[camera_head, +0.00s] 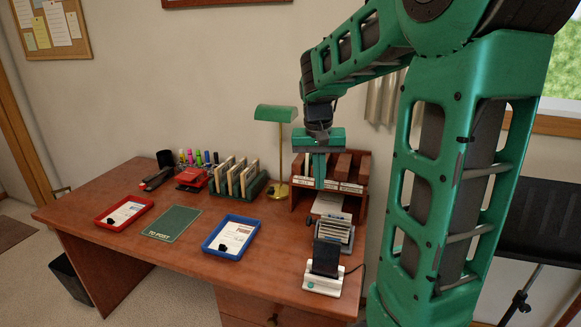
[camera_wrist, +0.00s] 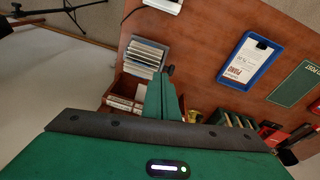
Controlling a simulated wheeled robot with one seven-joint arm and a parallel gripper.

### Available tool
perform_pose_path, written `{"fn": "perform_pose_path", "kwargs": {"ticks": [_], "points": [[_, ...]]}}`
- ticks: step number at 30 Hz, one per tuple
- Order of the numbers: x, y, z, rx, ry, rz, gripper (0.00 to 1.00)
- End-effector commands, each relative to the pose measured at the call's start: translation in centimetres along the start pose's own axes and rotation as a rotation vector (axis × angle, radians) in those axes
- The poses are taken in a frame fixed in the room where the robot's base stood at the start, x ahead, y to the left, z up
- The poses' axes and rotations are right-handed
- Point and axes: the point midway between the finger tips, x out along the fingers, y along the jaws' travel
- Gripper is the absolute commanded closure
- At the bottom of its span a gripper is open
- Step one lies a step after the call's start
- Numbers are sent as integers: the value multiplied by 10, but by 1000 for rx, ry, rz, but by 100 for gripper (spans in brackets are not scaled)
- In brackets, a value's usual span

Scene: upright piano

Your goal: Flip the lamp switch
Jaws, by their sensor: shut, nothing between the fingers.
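The desk lamp (camera_head: 276,114) has a green shade on a thin brass stem and stands at the back of the wooden desk. Its round brass base (camera_head: 278,191) sits on the desk top. I cannot make out the switch. A brass part, probably the lamp base (camera_wrist: 194,115), shows in the wrist view, partly hidden by my gripper. My gripper (camera_head: 319,184) points down, shut and empty, to the right of the lamp stem and in front of the wooden sorter. The fingers show together in the wrist view (camera_wrist: 164,85).
The wooden sorter (camera_head: 352,168) stands close behind and beside my gripper. A green rack of envelopes (camera_head: 240,180) is left of the lamp. A card file (camera_head: 335,232), blue tray (camera_head: 231,237) and red tray (camera_head: 123,213) lie forward. The desk around the green mat (camera_head: 173,223) is low and open.

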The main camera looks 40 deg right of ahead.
Motion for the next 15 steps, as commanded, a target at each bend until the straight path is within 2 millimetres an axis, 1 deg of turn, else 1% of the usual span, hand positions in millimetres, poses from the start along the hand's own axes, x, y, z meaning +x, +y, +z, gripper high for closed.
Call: {"fn": "perform_pose_path", "kwargs": {"ticks": [1,2,3,5,6,8,9,12,15], "points": [[-3,16,24,-12,-14,-8,100],[-4,24,38,-21,-24,-11,100],[-4,34,57,-36,-39,-17,100],[-3,48,85,-58,-60,-25,100],[-2,57,104,-72,-72,-32,100],[2,68,130,-92,-92,-42,100],[4,75,147,-106,-104,-49,100],[10,88,182,-136,-127,-66,100],[15,96,208,-159,-145,-79,100]]}}
